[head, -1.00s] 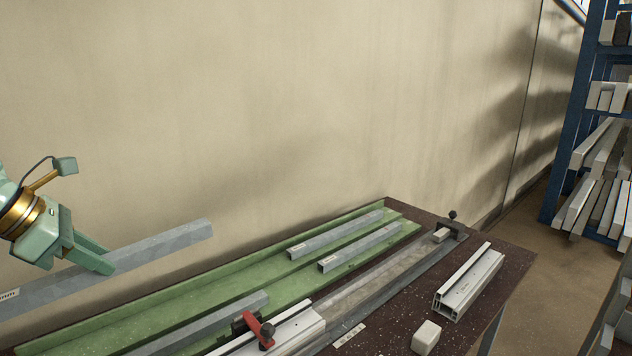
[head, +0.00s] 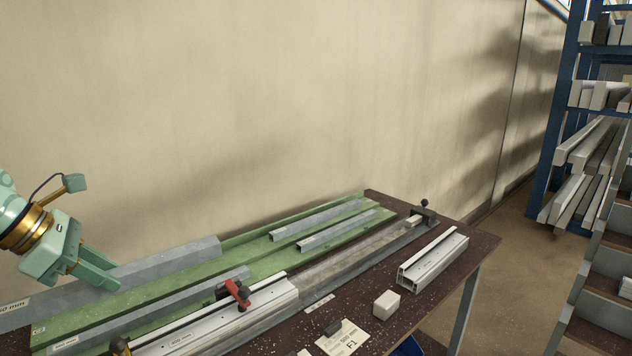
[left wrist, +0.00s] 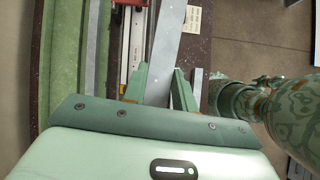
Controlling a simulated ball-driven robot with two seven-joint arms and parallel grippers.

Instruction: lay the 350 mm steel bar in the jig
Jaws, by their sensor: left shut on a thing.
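My left gripper (head: 98,274) is shut on a long grey steel bar (head: 175,261) at the left of the head view. The bar's label (head: 14,305) is only partly legible, ending in "50 mm". In the left wrist view, the bar (left wrist: 168,48) runs away between the two fingers (left wrist: 160,88). In the head view it overlaps the green tray's left part; its height above it is hard to tell. The jig (head: 350,258) is a long grey channel on the bench, with a red-handled clamp (head: 240,293) and a black end clamp (head: 425,211). My right gripper is not in view.
The green tray (head: 235,248) holds several grey bars (head: 335,229). A pale slotted profile (head: 220,316) lies beside the red clamp. Another profile (head: 432,260), a white block (head: 387,304) and a card (head: 342,338) lie on the bench's front side. The wall is behind.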

